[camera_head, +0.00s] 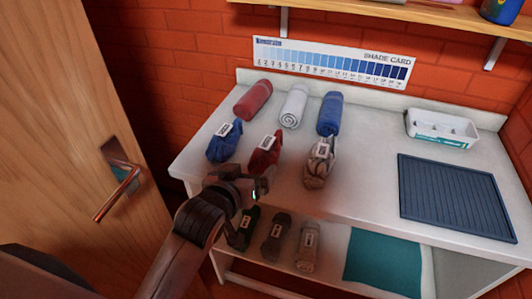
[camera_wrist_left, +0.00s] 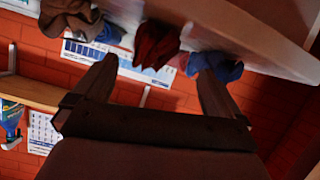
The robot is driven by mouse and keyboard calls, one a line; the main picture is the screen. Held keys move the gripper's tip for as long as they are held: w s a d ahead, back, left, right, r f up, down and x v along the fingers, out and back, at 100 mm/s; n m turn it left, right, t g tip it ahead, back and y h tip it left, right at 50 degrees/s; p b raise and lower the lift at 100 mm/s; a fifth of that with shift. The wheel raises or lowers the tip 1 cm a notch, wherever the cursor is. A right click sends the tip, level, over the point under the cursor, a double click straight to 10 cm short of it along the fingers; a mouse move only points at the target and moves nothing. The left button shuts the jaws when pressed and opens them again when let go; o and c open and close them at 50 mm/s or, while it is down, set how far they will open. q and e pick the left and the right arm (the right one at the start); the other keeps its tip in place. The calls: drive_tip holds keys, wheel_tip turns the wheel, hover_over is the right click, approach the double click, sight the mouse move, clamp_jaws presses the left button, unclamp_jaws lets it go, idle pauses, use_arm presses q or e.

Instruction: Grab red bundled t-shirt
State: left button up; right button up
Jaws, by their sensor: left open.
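The red bundled t-shirt (camera_head: 264,158) with a white label lies on the white table's front half, between a blue bundle (camera_head: 224,142) and a brown bundle (camera_head: 319,165). My left gripper (camera_head: 258,187) is open and empty at the table's front edge, just in front of the red bundle and apart from it. In the left wrist view, which looks upside down, the red bundle (camera_wrist_left: 155,45) shows beyond the gap between the open fingers (camera_wrist_left: 156,70). My right gripper is not in view.
Behind stand rolled red (camera_head: 253,100), white (camera_head: 293,106) and blue (camera_head: 329,114) cloths. A dark ribbed mat (camera_head: 455,197) and white tray (camera_head: 441,128) are at right. Dark bundles (camera_head: 275,238) lie on the lower shelf. A wooden door (camera_head: 70,120) stands left.

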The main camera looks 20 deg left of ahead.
sight(261, 157)
use_arm(q)
drive_tip(key=shift+w+d, duration=0.2)
drive_tip(key=shift+w, duration=0.95)
drive_tip(key=shift+p+x, duration=0.35)
drive_tip(key=shift+x, duration=2.55)
drive_tip(key=c, duration=1.2)
